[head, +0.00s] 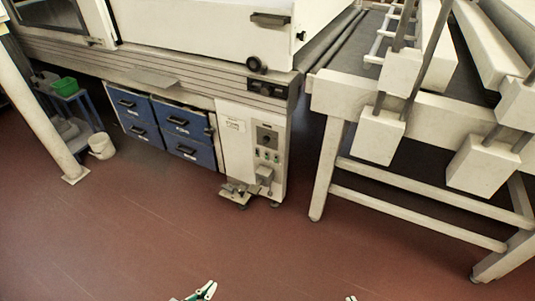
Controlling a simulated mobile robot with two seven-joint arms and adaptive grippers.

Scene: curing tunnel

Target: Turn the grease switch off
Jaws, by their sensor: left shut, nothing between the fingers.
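A white control cabinet (236,160) stands under the machine, left of the roller frame. Its front carries a dark round knob (267,137) with a row of small buttons under it. A small grey box with a lever-like part (263,176) sits lower on the front. I cannot tell which of these is the grease switch, nor read its position. My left gripper (204,292) is shut and empty at the bottom edge, well apart from the cabinet. Only the tip of my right gripper (350,298) shows at the bottom edge, so its opening is hidden.
Blue drawers (181,124) sit left of the cabinet. A metal pedal-like piece (237,193) juts out at its foot. A white bucket (101,146) stands at left. The roller frame's legs (327,170) stand at right. The red floor (200,240) in front is clear.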

